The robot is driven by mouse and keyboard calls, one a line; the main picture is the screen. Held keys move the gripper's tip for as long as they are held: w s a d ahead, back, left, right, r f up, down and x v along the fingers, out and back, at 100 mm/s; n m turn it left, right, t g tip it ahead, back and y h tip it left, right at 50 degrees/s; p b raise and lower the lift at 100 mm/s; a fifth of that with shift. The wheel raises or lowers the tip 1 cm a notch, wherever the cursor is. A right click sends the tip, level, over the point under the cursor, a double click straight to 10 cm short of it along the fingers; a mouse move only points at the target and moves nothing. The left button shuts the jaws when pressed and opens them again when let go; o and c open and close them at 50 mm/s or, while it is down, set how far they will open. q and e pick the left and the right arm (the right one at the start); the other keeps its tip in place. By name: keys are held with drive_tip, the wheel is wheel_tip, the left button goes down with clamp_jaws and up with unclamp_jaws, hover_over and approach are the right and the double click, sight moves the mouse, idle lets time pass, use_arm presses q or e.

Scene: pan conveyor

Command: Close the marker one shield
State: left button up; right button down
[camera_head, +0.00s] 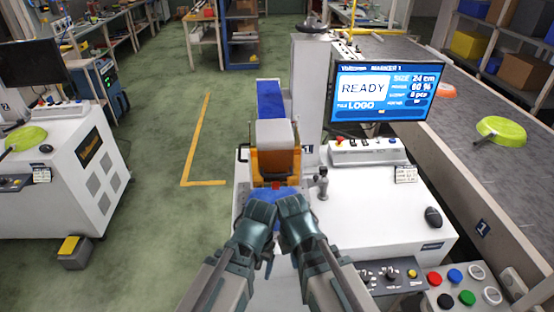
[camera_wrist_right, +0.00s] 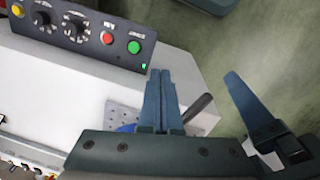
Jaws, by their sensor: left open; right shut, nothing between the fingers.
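The marker one shield, an orange see-through panel (camera_head: 275,163) in a dark frame, sits around the front of the grey marker head (camera_head: 274,133) in the head view. How far it is lowered is hard to tell. Both grippers are side by side just below and in front of it. My left gripper (camera_head: 259,208) is open. My right gripper (camera_head: 291,204) is shut and empty; its fingers (camera_wrist_right: 163,98) lie together in the right wrist view. A blue surface (camera_head: 274,192) shows under the shield, partly hidden by the grippers.
The marker one screen (camera_head: 381,91) reads READY. A small control panel (camera_head: 392,276) with knobs and buttons is at the front right; it also shows in the wrist view (camera_wrist_right: 85,32). A green pan (camera_head: 503,129) lies on the conveyor (camera_head: 440,100). Green floor is open at left.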

sight(277, 176)
use_arm(q)
wheel_tip(277, 176, up, 31)
drive_tip(key=p, duration=2.8)
drive_tip(key=shift+p, duration=0.3)
use_arm(e)
drive_tip(key=w+a+r+m, duration=0.1)
drive_tip(key=w+r, duration=0.4)
drive_tip(key=r, duration=0.5)
drive_tip(key=w+a+r+t, duration=0.1)
drive_tip(key=w+a+r, duration=0.1)
drive_tip(key=w+r, duration=0.4)
drive_tip(key=w+a+r+m+t+y, duration=0.1)
drive_tip(key=w+r, duration=0.5)
drive_tip(key=r, duration=0.9)
drive_tip(key=shift+w+a+r+m, duration=0.15)
drive_tip(key=shift+a+m, duration=0.15)
drive_tip(key=shift+a, duration=0.4)
use_arm(q)
drive_tip(key=shift+s+f, duration=0.1)
wheel_tip(277, 176, down, 14)
drive_tip(key=b, duration=1.4)
drive_tip(key=shift+r, duration=0.2)
use_arm(e)
drive_tip(key=f, duration=0.4)
drive_tip(key=w+f, duration=0.1)
drive_tip(key=f, duration=0.4)
drive_tip(key=w+f, duration=0.1)
drive_tip(key=f, duration=0.4)
drive_tip(key=shift+w+a, duration=0.1)
drive_tip(key=shift+w, duration=0.15)
